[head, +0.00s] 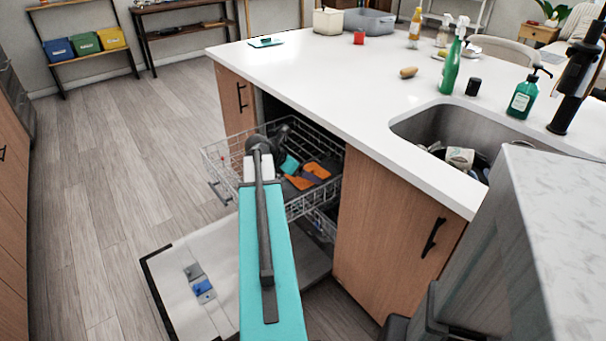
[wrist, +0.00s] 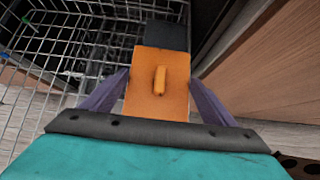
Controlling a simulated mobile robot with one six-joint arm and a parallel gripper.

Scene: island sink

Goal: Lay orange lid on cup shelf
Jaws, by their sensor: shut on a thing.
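The orange lid (wrist: 146,102) is a flat square plate with a small raised knob in its middle. My gripper (wrist: 160,77) is shut on it, with one purple finger at each side edge. In the head view the orange lid (head: 317,170) shows over the right part of the pulled-out dishwasher rack, partly covered by a finger. A dark grey flat piece (wrist: 167,36) lies just beyond the lid's far edge in the wrist view; it may be the cup shelf. I cannot tell whether the lid touches it.
The wire rack (head: 222,160) sits above the lowered dishwasher door (head: 183,262). A wooden cabinet panel (head: 390,215) stands close on the right. The white countertop (head: 340,75) is above, with a sink (head: 420,122) and bottles. Open floor lies left.

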